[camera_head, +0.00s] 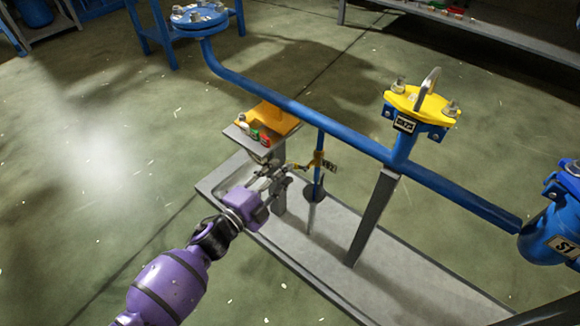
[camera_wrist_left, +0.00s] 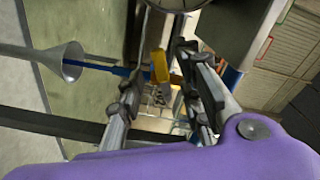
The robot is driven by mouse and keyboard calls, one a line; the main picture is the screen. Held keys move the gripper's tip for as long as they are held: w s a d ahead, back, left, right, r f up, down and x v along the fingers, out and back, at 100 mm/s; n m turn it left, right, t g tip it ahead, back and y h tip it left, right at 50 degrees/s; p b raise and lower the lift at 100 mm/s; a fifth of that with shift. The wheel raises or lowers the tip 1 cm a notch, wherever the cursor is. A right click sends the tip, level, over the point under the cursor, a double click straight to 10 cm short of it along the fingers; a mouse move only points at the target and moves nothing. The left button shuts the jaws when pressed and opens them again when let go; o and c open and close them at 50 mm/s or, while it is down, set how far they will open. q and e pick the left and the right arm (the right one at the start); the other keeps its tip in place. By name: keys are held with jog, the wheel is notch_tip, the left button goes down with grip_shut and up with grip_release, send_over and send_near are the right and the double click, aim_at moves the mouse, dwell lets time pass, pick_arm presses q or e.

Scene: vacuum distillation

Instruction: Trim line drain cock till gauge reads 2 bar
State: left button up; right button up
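The line drain cock (camera_head: 318,160), brassy yellow with a small tag beside it, sits on a thin blue drop pipe below the main blue line. My left gripper (camera_head: 276,178) is just left of it in the head view. In the left wrist view the two fingers of my left gripper (camera_wrist_left: 160,88) stand apart, and a yellow part, seemingly the cock's handle (camera_wrist_left: 159,66), shows between and beyond them. I cannot tell whether they touch it. No readable gauge face shows. A round metal rim at the wrist view's top edge is cut off. My right gripper is not in view.
A grey stand with an orange top (camera_head: 276,120) and small bottles (camera_head: 252,134) is close behind my left gripper. The blue pipe (camera_head: 300,108) crosses above the grey tray (camera_head: 336,262). A grey post (camera_head: 372,220) stands right of the cock. A metal funnel (camera_wrist_left: 66,62) shows in the wrist view.

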pick_arm(q)
jog(key=v, duration=0.7)
jog(key=shift+a, duration=0.1)
